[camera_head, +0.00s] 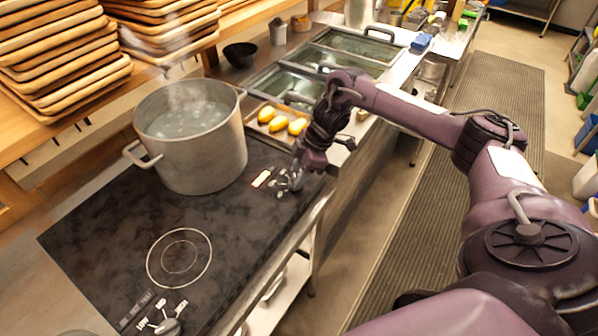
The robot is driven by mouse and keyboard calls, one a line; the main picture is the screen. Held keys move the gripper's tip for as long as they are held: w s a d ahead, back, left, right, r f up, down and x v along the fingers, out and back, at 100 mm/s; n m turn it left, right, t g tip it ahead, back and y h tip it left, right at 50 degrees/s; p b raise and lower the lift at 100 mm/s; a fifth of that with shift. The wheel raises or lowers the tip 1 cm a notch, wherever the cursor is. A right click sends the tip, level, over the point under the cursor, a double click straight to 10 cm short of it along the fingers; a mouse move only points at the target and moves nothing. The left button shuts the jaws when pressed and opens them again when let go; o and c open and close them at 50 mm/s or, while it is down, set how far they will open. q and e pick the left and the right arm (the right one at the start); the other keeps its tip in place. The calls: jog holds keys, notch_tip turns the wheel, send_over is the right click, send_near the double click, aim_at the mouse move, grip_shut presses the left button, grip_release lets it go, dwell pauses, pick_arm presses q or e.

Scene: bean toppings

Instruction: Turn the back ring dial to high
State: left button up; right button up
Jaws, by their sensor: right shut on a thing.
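The dark cooktop (100,225) carries a large steaming metal pot (205,150) at its far end, which covers the ring under it. A second dial (168,326) sits at the near end, by the bare ring (179,258). My left gripper is out of view.
A tray with yellow food pieces (297,126) and several metal pans (345,60) lie beyond the cooktop. Stacked wooden trays (65,75) stand at upper left. A dark bowl (240,54) is behind the pot. The floor mat (440,190) at right is clear.

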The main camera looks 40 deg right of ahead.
jog(key=m+p, duration=0.1)
jog(key=p, duration=0.1)
jog(key=m+t+p, duration=0.1)
jog(key=m+p, duration=0.1)
jog(key=shift+s+a+r+h, duration=0.1)
jog(key=shift+s+r+h, duration=0.05)
jog(key=shift+r+h, duration=0.2)
jog(key=shift+f+m+p, duration=0.25)
jog(key=shift+m+p, duration=0.2)
jog(key=shift+m, duration=0.25)
jog(key=shift+t, duration=0.3)
jog(key=o, duration=1)
jog(key=b+v, duration=0.2)
jog(key=v, duration=0.5)
jog(key=shift+r, duration=0.35)
